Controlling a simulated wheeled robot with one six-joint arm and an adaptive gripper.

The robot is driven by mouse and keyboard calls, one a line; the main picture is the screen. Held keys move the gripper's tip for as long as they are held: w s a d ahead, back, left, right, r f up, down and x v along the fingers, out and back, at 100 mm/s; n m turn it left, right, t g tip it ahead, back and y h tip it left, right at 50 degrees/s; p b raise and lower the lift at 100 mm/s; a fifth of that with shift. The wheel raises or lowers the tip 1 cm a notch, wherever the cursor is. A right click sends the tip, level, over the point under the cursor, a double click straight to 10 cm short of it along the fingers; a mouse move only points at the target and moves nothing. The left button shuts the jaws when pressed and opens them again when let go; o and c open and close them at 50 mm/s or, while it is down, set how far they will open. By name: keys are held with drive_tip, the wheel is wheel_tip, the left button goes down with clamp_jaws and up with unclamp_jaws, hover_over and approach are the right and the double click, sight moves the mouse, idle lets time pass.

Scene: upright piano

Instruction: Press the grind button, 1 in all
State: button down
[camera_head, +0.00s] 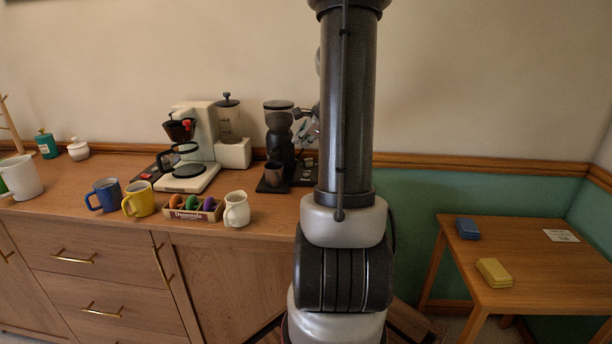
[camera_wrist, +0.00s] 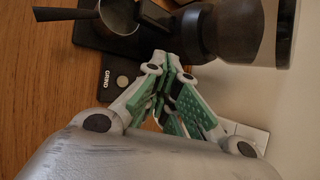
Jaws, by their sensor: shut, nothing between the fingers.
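The grind button (camera_wrist: 122,80) is a small pale round button on a black plate lettered GRIND (camera_wrist: 108,92), seen in the wrist view left of my gripper. My gripper (camera_wrist: 170,70) has green-padded fingers that are shut with nothing between them. Its tips are beside the plate and close to the dark body of the coffee grinder; the exact gap is unclear. In the head view the black grinder (camera_head: 279,125) stands on the sideboard, and my gripper (camera_head: 304,128) is just right of it, partly hidden by my arm. The button cannot be made out there.
A dark cup (camera_head: 273,174) stands at the grinder's base. Left are a coffee maker (camera_head: 202,125), a white jug (camera_head: 236,209), a box of coloured items (camera_head: 194,213), and blue (camera_head: 105,195) and yellow (camera_head: 139,199) mugs. A low table (camera_head: 540,262) is at right.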

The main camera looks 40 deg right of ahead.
drive_tip(key=shift+w+d+r+m, duration=0.2)
drive_tip(key=shift+w+d+m, duration=0.15)
drive_tip(key=shift+d+m, duration=0.3)
drive_tip(key=shift+a+f, duration=0.1)
drive_tip(key=shift+f, duration=4.35)
drive_tip(key=shift+f, duration=0.4)
drive_tip(key=shift+f, duration=0.35)
drive_tip(key=shift+r, duration=0.8)
